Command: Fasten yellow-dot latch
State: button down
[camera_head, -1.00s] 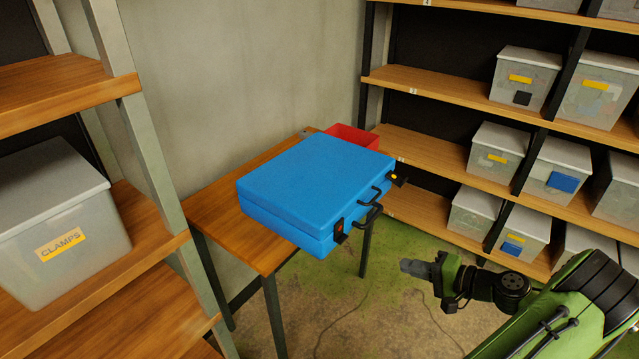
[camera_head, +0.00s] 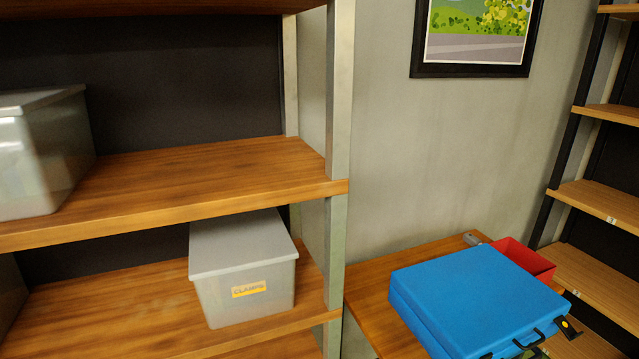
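The blue case (camera_head: 478,298) lies flat and closed on the small wooden table at the lower right, its bottom part cut off by the frame. The yellow-dot latch (camera_head: 566,328) is a black piece with a yellow dot on the case's right front edge, beside the black handle (camera_head: 530,343). The latch appears to stick out from the case, but it is too small to tell for sure. The other latch, with a red-orange mark earlier, is out of frame. My gripper is not in view.
The wooden table (camera_head: 378,275) also holds a red bin (camera_head: 527,262) behind the case and a small grey object (camera_head: 472,239). A wooden shelf (camera_head: 160,185) with a CLAMPS box (camera_head: 243,270) stands left. Another shelf (camera_head: 605,200) stands right.

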aim_at(562, 323)
jog(key=z, duration=1.5)
jog(key=i+j+u, duration=0.15)
jog(key=i+u, duration=0.75)
jog(key=k, duration=0.1)
